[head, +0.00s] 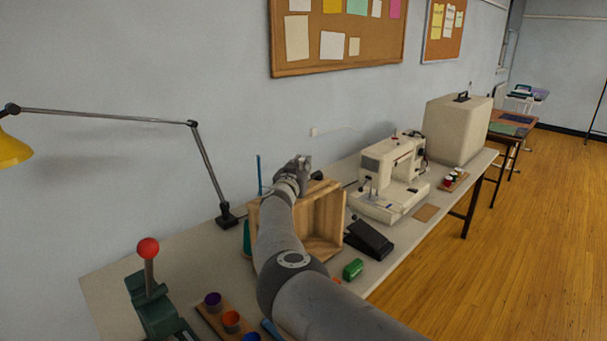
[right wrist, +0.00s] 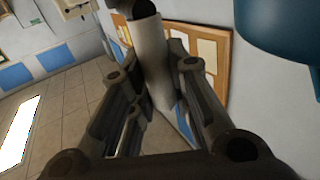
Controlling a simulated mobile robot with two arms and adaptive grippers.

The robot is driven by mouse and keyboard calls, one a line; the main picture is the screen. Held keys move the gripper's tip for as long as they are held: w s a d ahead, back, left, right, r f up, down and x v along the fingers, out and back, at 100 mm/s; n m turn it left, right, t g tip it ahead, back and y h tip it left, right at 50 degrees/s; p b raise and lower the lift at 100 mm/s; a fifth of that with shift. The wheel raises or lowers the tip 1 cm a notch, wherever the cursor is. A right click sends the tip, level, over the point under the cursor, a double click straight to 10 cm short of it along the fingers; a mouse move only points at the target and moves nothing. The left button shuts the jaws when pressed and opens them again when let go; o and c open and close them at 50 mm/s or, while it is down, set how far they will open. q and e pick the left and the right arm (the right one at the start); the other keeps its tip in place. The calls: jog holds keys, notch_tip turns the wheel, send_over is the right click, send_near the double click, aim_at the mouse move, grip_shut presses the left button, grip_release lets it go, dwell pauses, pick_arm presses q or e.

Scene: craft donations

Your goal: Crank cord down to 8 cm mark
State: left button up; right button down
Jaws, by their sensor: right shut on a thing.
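My right gripper (head: 303,163) is at the top of an open wooden box (head: 326,215) on the table. In the right wrist view its fingers (right wrist: 153,70) are closed around a pale grey cylindrical handle (right wrist: 149,45), with a dark end at its top. I take this to be the crank's handle, but the head view hides it behind the hand. A teal rounded part (right wrist: 285,30) hangs close at the upper right of the wrist view. The cord and the 8 cm mark cannot be made out. My left gripper is not in view.
A black pedal (head: 369,239) and a sewing machine (head: 390,178) stand right of the box. A green block (head: 352,269) lies in front. A red-knobbed green press (head: 155,305) and lamp (head: 205,160) stand left. The wall is close behind.

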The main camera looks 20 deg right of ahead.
jog(key=shift+w+a+f, duration=0.1)
jog(key=shift+w+f, duration=0.05)
jog(key=shift+m+g+h+b, duration=0.3)
dwell(0.3)
jog(key=c, duration=1.3)
grip_release()
jog(key=shift+r, duration=0.25)
notch_tip(320, 180, up, 10)
jog(key=shift+f, duration=0.15)
